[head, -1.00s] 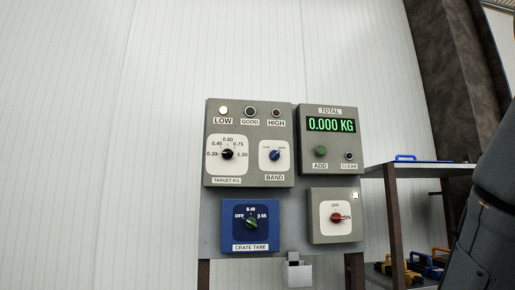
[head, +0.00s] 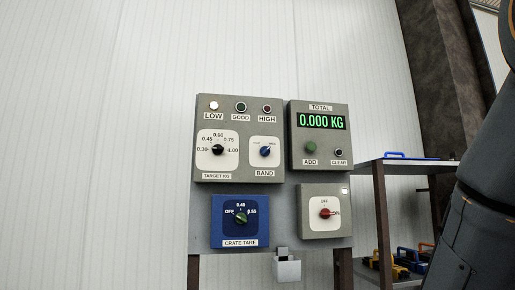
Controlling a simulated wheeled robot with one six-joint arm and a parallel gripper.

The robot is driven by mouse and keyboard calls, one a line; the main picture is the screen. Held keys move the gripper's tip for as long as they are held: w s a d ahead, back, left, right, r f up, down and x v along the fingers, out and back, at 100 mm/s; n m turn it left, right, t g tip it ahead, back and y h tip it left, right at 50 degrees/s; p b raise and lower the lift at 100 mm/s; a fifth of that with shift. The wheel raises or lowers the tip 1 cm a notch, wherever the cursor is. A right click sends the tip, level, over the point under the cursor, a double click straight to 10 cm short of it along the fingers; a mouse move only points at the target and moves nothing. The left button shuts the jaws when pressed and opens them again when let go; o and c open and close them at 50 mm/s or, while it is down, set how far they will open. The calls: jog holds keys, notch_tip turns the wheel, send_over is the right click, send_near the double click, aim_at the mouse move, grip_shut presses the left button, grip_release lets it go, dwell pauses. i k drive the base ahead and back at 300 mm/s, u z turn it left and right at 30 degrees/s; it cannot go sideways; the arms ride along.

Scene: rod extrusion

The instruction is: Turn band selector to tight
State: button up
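The band selector (head: 265,151) is a small blue knob on a white plate at the lower right of the upper-left grey panel, above the BAND label (head: 264,174). Its two position labels are too small to read for certain. The knob looks turned with its pointer toward the upper right. My gripper is not in view, and nothing touches the knob.
The same panel holds a black TARGET KG knob (head: 217,149) and a lit LOW lamp (head: 214,105). A display (head: 321,122) reads 0.000 KG. Below are a green CRATE TARE knob (head: 240,217) and a red switch (head: 325,212). A shelf (head: 410,165) stands at right.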

aim_at(265, 150)
jog(key=z, duration=1.35)
jog(key=i, duration=0.85)
jog(key=u, duration=1.55)
